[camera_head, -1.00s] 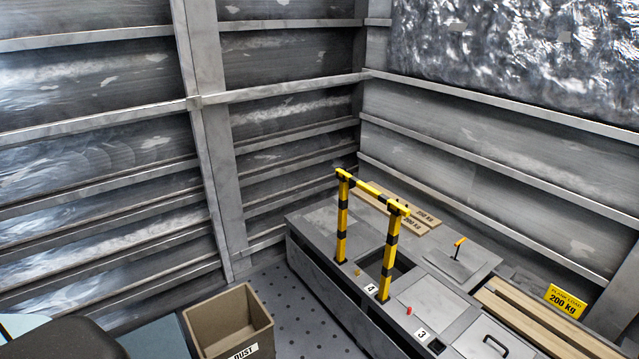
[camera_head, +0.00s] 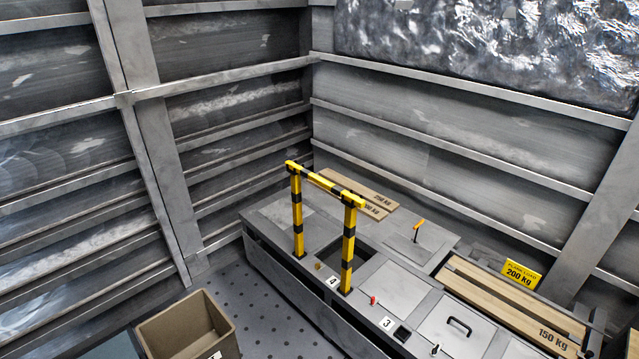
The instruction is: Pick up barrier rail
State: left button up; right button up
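The barrier rail (camera_head: 327,185) is a yellow and black striped frame with two upright posts and a top bar. It stands upright on the grey floor unit (camera_head: 290,285), beside a dark square opening (camera_head: 334,257) near the label 4. Its post feet rest at the unit's front side. Neither of my grippers shows in the head view, and nothing is seen touching the rail.
A brown bin (camera_head: 187,330) stands at the lower left. Wooden planks (camera_head: 508,298) marked 150 kg lie at the right by a yellow 200 kg sign (camera_head: 508,275). More planks (camera_head: 358,195) lie behind the rail. A yellow-handled lever (camera_head: 418,226) sticks up from a hatch. Ribbed walls enclose the corner.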

aim_at(338, 192)
jog(key=i+j, duration=0.95)
jog(key=i, duration=0.15)
jog(key=z, duration=0.9)
